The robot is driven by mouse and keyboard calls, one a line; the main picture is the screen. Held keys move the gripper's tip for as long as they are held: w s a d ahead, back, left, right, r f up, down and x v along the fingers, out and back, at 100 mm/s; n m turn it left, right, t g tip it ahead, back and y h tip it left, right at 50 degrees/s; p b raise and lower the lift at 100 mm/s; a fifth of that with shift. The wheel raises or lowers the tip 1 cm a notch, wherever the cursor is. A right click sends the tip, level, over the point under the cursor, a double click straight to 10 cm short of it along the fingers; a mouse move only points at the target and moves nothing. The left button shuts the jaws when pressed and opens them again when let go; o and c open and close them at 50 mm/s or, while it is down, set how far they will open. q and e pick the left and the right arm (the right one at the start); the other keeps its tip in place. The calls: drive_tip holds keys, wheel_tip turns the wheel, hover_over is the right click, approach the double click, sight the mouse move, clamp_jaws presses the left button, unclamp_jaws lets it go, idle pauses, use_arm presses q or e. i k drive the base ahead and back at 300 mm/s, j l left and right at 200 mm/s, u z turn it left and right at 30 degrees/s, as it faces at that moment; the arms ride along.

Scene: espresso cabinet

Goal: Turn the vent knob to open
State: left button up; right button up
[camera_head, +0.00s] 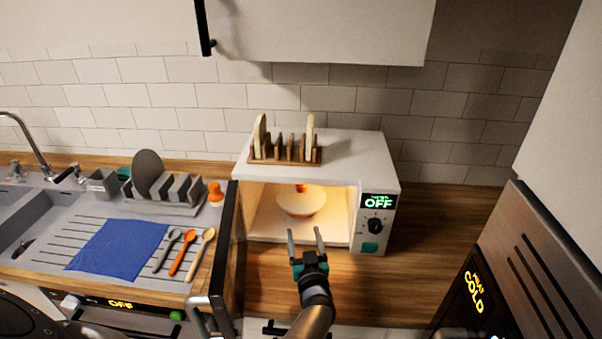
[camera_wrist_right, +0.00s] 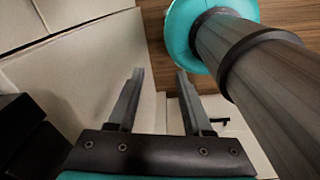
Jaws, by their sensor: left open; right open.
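No knob in view is clearly marked as the vent knob. A round black knob (camera_head: 376,226) sits on the microwave's control panel, below a green OFF display (camera_head: 378,202). My left gripper (camera_head: 305,236) is open and empty in front of the microwave's open cavity, left of that knob and apart from it. My right gripper (camera_wrist_right: 158,76) shows in the right wrist view, open with nothing between its fingers. A pale surface and a wood surface lie beyond its fingers.
The white microwave (camera_head: 345,153) has its dark door (camera_head: 231,250) swung open and a covered bowl (camera_head: 301,204) inside. A wooden rack (camera_head: 285,153) stands on top. Counter right of the microwave (camera_head: 440,215) is clear.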

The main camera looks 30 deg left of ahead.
sight(300, 188)
drive_tip(key=i+j, duration=0.65)
drive_tip(key=j, duration=0.2)
